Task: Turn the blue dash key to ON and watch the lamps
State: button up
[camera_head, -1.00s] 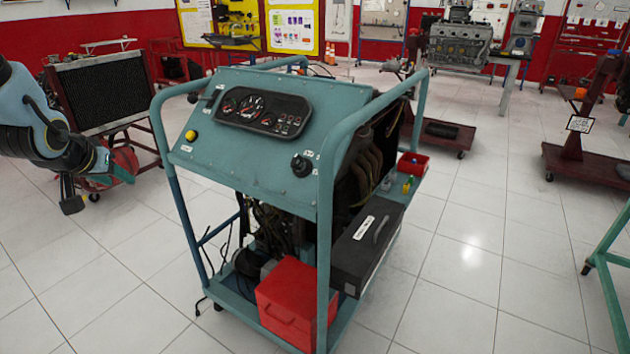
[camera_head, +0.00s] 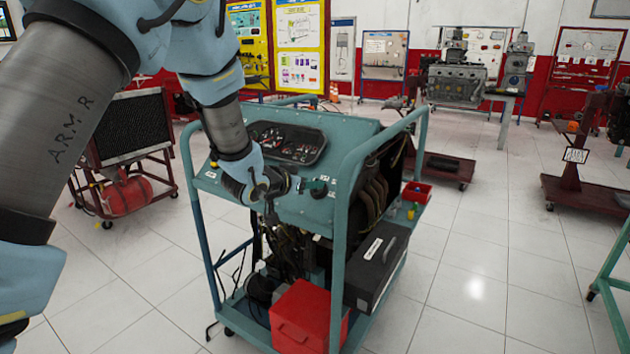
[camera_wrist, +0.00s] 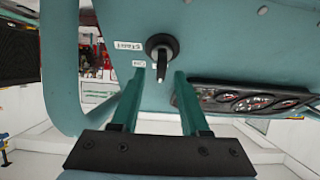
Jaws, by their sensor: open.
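The dash key switch (camera_wrist: 162,48) is on the teal panel (camera_head: 345,135). It looks black, with a dark stem pointing towards my wrist camera; no blue shows on it. Labels beside it include one reading START. My gripper (camera_wrist: 160,74) is open, with its two green fingers pointing at the panel. In the wrist view the stem's end shows between the fingertips, with gaps on both sides. In the head view my gripper (camera_head: 308,186) covers most of the switch. The gauge cluster (camera_head: 287,143) is above it; I cannot tell whether any lamp is lit.
The trainer's tubular frame (camera_head: 348,200) rises close to the right of my gripper. A red box (camera_head: 310,315) and a black case (camera_head: 375,265) sit on the cart below. A radiator stand (camera_head: 130,130) is at left.

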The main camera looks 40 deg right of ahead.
aim_at(314, 192)
jog(key=shift+x, duration=1.55)
grip_shut()
jog(key=shift+a+f, duration=0.1)
jog(key=shift+f, duration=0.05)
jog(key=shift+f, duration=0.1)
